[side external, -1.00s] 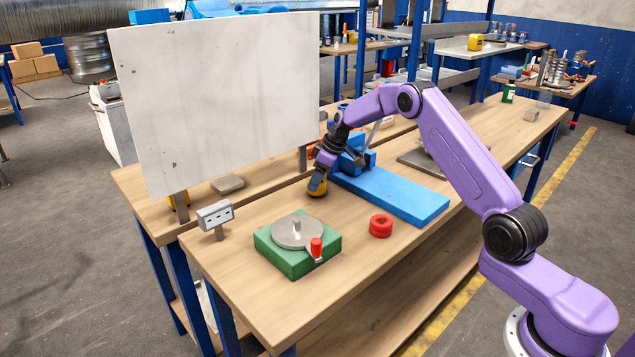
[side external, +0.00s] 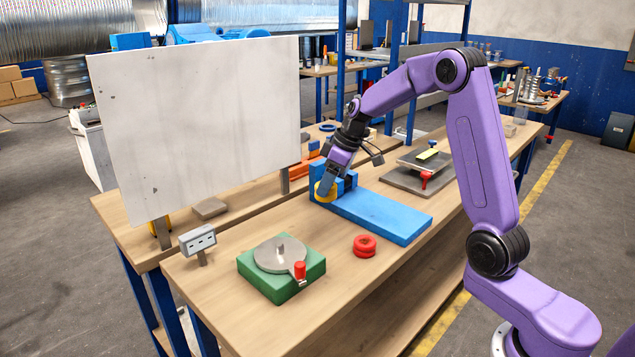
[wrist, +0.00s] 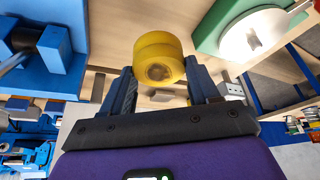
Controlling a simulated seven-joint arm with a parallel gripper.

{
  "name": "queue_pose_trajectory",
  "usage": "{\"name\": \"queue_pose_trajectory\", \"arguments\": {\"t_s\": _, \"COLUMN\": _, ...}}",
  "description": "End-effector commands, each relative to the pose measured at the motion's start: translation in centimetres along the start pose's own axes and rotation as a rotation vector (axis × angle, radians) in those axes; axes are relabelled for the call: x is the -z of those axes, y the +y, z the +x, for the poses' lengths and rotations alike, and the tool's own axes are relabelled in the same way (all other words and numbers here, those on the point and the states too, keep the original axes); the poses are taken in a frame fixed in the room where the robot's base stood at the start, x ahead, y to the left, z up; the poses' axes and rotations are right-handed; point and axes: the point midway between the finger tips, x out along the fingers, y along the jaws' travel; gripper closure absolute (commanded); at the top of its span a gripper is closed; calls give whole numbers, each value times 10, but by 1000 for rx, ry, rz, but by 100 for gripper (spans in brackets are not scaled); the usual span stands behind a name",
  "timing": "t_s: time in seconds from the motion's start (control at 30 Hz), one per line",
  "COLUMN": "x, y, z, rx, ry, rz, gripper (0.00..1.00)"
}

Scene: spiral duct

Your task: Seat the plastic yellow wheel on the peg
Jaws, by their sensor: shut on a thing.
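The yellow wheel (side external: 321,193) is a grooved ring with a central hole. In the wrist view the wheel (wrist: 158,56) sits between both fingers. My gripper (side external: 328,186) is shut on it, in front of the upright end of the blue board (side external: 385,216); I cannot tell the exact gap. The gripper also shows in the wrist view (wrist: 160,88). A green block (side external: 282,276) carries a grey disc (side external: 275,258) with a short upright pin (side external: 281,246) and a red-knobbed crank. I cannot tell which part is the peg.
Stacked red rings (side external: 365,246) stand between the green block and blue board. A grey meter box (side external: 198,239) stands at the left edge. A big white panel (side external: 200,130) rises behind. A grey stand (side external: 422,170) with red and yellow parts lies farther right. The front tabletop is clear.

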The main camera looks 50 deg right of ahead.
Motion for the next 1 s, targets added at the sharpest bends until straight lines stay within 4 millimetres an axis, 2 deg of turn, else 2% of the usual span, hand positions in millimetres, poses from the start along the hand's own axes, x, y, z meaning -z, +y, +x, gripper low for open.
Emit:
{"name": "queue_pose_trajectory", "arguments": {"t_s": 0.17, "x": -5, "y": -9, "z": -9, "rx": 1, "ry": 1, "rz": -4, "gripper": 75}}
{"name": "queue_pose_trajectory", "arguments": {"t_s": 0.27, "x": 1, "y": -20, "z": -10, "rx": 13, "ry": 2, "rz": -34, "gripper": 75}}
{"name": "queue_pose_trajectory", "arguments": {"t_s": 0.37, "x": 16, "y": -40, "z": -9, "rx": 40, "ry": 3, "rz": -100, "gripper": 75}}
{"name": "queue_pose_trajectory", "arguments": {"t_s": 0.6, "x": 60, "y": -112, "z": -8, "rx": 133, "ry": 3, "rz": -322, "gripper": 75}}
{"name": "queue_pose_trajectory", "arguments": {"t_s": 0.7, "x": 71, "y": -136, "z": -9, "rx": 163, "ry": 3, "rz": -396, "gripper": 75}}
{"name": "queue_pose_trajectory", "arguments": {"t_s": 0.83, "x": 80, "y": -158, "z": -10, "rx": 189, "ry": 3, "rz": -460, "gripper": 75}}
{"name": "queue_pose_trajectory", "arguments": {"t_s": 1.0, "x": 83, "y": -167, "z": -11, "rx": 201, "ry": 2, "rz": -486, "gripper": 75}}
